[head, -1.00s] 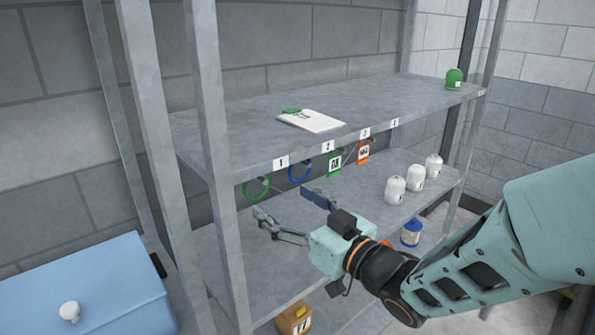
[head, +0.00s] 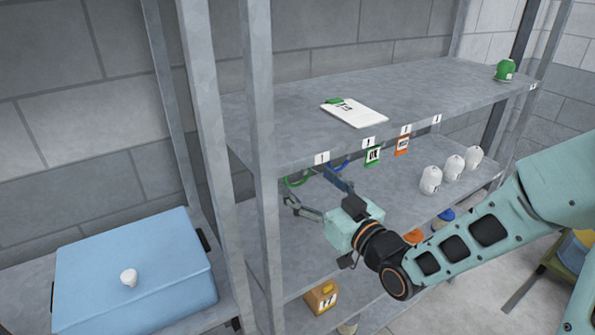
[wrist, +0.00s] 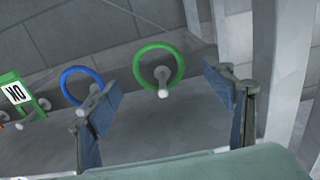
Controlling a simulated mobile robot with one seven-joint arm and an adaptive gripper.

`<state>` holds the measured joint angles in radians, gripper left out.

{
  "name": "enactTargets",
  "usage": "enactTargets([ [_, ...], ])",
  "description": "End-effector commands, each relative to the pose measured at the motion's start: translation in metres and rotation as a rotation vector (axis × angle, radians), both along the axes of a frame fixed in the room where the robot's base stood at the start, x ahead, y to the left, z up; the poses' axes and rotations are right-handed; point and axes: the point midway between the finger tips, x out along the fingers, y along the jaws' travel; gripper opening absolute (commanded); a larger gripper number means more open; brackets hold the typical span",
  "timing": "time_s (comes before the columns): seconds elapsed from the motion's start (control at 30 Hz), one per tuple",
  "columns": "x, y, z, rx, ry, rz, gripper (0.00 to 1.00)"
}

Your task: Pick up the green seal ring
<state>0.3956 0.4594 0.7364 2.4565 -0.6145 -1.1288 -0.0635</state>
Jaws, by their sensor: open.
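The green seal ring (wrist: 141,60) hangs on a peg in the wrist view, upright, with the peg's pale end inside its lower part. In the head view its lower part (head: 297,183) shows below the upper shelf's front edge, the rest hidden by that edge. My gripper (head: 314,192) is open and empty in front of the ring. In the wrist view my gripper (wrist: 160,100) has its two fingers spread, with the green ring beyond and between them. The fingers do not appear to touch it.
A blue ring (wrist: 66,81) hangs on the neighbouring peg, close to the left finger in the wrist view. Green (head: 373,156) and orange (head: 402,146) tags hang further right. White bottles (head: 431,180) stand on the lower shelf. A shelf post (head: 262,150) rises left of my gripper.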

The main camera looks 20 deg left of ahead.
Motion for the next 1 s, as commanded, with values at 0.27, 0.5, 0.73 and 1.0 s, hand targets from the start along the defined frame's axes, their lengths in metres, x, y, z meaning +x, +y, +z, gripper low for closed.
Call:
enactTargets([
  [0.27,0.02,0.022,-0.002,0.003,0.003,0.002,0.75],
  [0.5,0.034,0.038,-0.003,0.001,0.002,0.001,0.75],
  [0.73,0.035,0.039,-0.003,0.0,0.001,0.0,0.75],
  [1.0,0.035,0.038,-0.003,0.001,0.001,0.0,0.45],
])
